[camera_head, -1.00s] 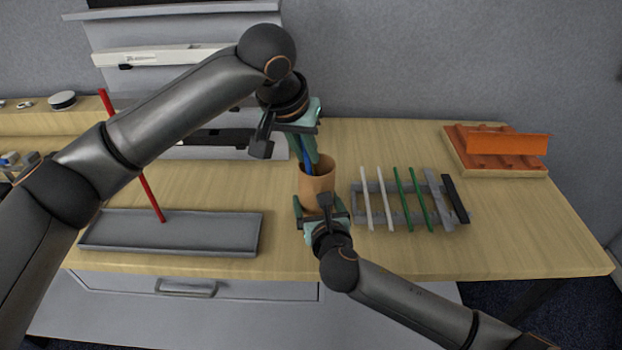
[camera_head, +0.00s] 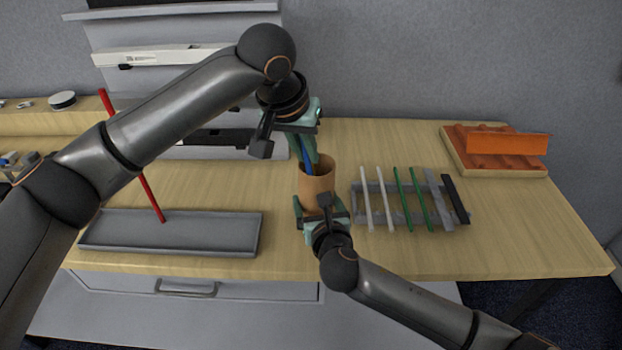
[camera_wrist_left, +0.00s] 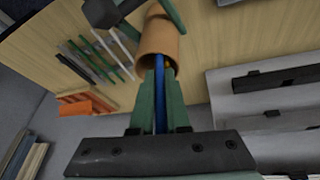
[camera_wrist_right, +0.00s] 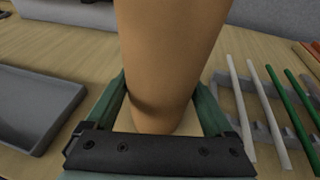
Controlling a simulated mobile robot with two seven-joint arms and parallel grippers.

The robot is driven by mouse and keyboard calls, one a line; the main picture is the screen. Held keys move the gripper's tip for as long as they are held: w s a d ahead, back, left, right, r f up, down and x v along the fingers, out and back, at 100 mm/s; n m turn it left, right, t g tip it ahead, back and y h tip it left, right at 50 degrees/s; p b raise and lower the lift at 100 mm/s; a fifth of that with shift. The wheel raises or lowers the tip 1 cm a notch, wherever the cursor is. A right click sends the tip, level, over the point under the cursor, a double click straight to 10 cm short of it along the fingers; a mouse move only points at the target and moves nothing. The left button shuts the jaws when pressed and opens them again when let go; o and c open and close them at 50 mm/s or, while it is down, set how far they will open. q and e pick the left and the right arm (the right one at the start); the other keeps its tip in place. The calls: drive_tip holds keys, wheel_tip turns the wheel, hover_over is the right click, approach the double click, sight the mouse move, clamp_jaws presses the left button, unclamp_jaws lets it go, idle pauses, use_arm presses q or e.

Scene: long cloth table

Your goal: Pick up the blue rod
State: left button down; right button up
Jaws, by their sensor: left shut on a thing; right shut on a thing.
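The blue rod (camera_head: 307,168) stands in an orange-tan cup (camera_head: 318,183), its lower part hidden inside. My left gripper (camera_head: 309,160) points down at the cup's mouth and is shut on the blue rod, which also shows between its fingers in the left wrist view (camera_wrist_left: 159,85). My right gripper (camera_head: 321,207) is shut on the cup from the front. In the right wrist view the cup (camera_wrist_right: 168,60) fills the space between the green fingers and stands on the table.
A grey rack (camera_head: 435,185) with white and green rods lies right of the cup. A grey tray (camera_head: 120,235) is at the left, with a red rod (camera_head: 150,190) leaning over it. An orange holder (camera_head: 505,145) sits at the back right. Bare table lies right of the rack.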

idle(0.3)
use_arm(q)
wheel_tip(320, 180, up, 18)
idle(0.4)
use_arm(e)
drive_tip(key=o, duration=1.1)
